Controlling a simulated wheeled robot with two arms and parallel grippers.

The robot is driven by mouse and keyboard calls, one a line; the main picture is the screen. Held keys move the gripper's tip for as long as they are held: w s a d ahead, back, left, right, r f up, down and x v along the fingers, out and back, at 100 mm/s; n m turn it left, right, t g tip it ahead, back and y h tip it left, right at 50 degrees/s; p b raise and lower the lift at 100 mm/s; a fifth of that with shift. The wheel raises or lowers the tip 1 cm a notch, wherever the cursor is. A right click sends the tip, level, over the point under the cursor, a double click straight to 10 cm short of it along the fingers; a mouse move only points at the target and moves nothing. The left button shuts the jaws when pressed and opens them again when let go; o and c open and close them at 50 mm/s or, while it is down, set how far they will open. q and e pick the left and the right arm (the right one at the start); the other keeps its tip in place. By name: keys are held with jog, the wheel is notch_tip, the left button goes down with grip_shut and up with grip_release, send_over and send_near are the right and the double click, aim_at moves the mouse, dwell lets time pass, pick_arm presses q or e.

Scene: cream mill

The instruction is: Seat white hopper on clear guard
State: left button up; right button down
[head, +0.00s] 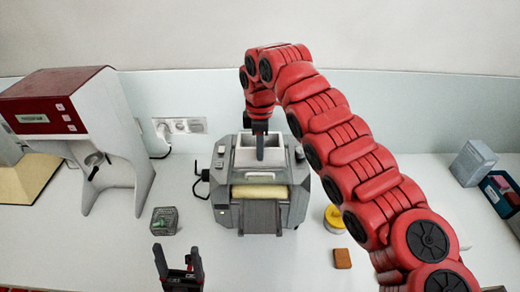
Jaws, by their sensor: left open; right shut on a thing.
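The white hopper (246,157), an open square box, is at the top of the grey mill (226,205) in the middle of the counter. My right gripper (260,152) reaches down from above and is shut on the hopper's wall. My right arm comes in from the right and arches over the mill. I cannot make out the clear guard; the hopper and gripper cover the mill's top, so I cannot tell whether the hopper touches it. My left gripper (178,262) is open and empty, low in the view, in front of and left of the mill.
A small greenish box (164,221) sits left of the mill. A red and white machine (105,130) stands at the left. A yellow tin (334,218) and a brown block (342,258) lie right of the mill. Boxes (468,163) stand far right. A wall socket (184,125) is behind.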

jog(key=shift+f, duration=0.15)
dwell(0.5)
jog(key=c, duration=0.8)
grip_release()
jog(key=shift+c, duration=0.2)
jog(key=shift+b, duration=0.3)
jog(key=shift+r, duration=0.4)
jog(key=shift+r+b, duration=0.55)
notch_tip(320, 180, up, 5)
jog(key=p, duration=0.3)
jog(key=shift+p, duration=0.3)
jog(key=shift+r+p, duration=0.35)
jog(key=shift+r, duration=0.05)
jog(key=shift+f, duration=0.1)
